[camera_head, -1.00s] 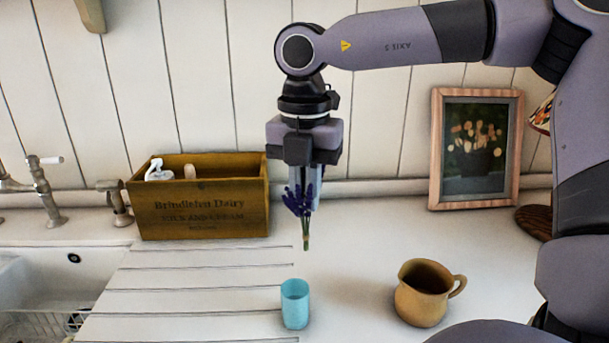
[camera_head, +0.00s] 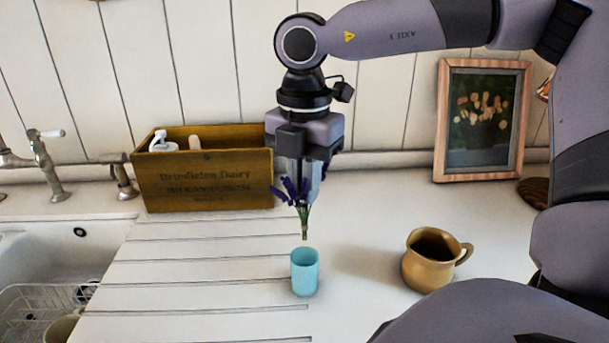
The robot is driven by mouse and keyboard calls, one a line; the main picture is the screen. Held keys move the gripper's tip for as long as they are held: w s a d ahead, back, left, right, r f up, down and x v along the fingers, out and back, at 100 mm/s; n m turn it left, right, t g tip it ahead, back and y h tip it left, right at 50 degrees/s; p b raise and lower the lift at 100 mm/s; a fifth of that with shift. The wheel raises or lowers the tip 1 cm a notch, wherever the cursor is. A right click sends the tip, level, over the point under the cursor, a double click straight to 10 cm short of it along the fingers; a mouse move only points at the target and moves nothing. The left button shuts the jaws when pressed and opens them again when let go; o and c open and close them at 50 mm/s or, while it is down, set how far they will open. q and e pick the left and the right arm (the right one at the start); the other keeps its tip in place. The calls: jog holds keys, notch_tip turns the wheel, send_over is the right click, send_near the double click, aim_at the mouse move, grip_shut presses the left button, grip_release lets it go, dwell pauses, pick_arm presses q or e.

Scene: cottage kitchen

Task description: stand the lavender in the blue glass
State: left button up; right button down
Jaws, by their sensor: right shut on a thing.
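The lavender (camera_head: 303,217) is a small bunch with purple heads and green stems, hanging with its stem ends down. My right gripper (camera_head: 302,187) is shut on it near the flower heads, pointing straight down. The blue glass (camera_head: 304,272) stands upright on the white counter, its open rim up. The stem ends show just above the glass's rim in the picture, outside the glass; how far apart they are in depth is hard to tell. My left gripper is not in view.
A tan jug (camera_head: 429,262) stands right of the glass. A wooden crate (camera_head: 205,188) with bottles stands behind left. A framed picture (camera_head: 485,120) leans at the wall. The sink (camera_head: 45,248) with a rack (camera_head: 38,300) is at left.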

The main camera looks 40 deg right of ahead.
aim_at(304, 230)
jog(key=shift+f+b, duration=0.8)
jog(key=shift+f, duration=0.8)
notch_tip(304, 230, down, 5)
jog(key=b, duration=0.5)
jog(key=shift+b, duration=0.3)
jog(key=shift+f+b, duration=0.35)
jog(key=shift+b, duration=0.1)
jog(key=c, duration=1.1)
grip_release()
jog(key=shift+r, duration=3.55)
